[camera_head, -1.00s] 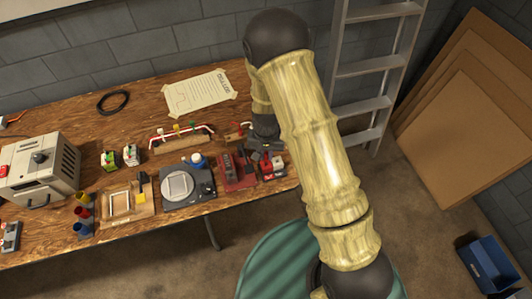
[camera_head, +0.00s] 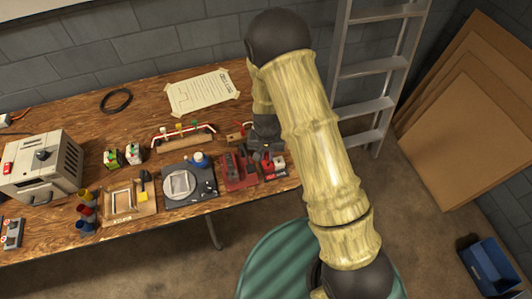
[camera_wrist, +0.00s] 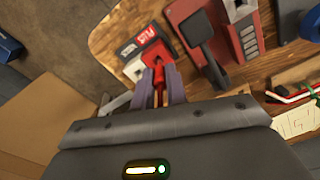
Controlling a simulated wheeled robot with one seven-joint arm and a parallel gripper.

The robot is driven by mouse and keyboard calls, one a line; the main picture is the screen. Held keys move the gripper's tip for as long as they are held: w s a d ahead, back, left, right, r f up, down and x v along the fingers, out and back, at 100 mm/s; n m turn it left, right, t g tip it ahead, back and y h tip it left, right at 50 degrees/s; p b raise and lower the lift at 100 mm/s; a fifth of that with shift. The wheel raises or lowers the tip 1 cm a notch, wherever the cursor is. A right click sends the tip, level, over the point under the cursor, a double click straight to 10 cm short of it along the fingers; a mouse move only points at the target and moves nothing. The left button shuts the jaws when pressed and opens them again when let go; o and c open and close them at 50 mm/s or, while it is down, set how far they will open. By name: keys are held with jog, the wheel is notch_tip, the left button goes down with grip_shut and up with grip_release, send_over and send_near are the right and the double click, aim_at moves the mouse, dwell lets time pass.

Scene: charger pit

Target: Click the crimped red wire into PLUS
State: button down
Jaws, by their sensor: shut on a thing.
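My gripper (camera_wrist: 160,88) is shut on the red wire (camera_wrist: 159,76) in the wrist view, with the wire between its two purple-grey fingers. Just ahead of the fingertips is a red housing (camera_wrist: 152,52), part of a dark block (camera_wrist: 138,42) whose red label reads PLUS. A white housing (camera_wrist: 134,69) stands beside the red one. The wire's front end meets or overlaps the red housing; I cannot tell how deep it sits. In the head view my gripper (camera_head: 267,147) is over the red-and-dark block (camera_head: 272,168) at the bench's right end, its fingers largely hidden.
A red crimping tool base (camera_wrist: 203,35) with a dark lever stands close beside the block. A grey round fixture (camera_head: 187,183), a wooden jig (camera_head: 128,202) and a wire rack (camera_head: 184,138) stand further left.

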jog(key=shift+w+d, duration=0.1)
jog(key=shift+d, duration=0.2)
jog(key=shift+a, duration=0.2)
jog(key=shift+d, duration=0.15)
dwell(0.8)
jog(key=shift+f+b, duration=0.8)
jog(key=shift+f, duration=0.8)
dwell(0.8)
jog(key=c, duration=2)
grip_release()
grip_shut()
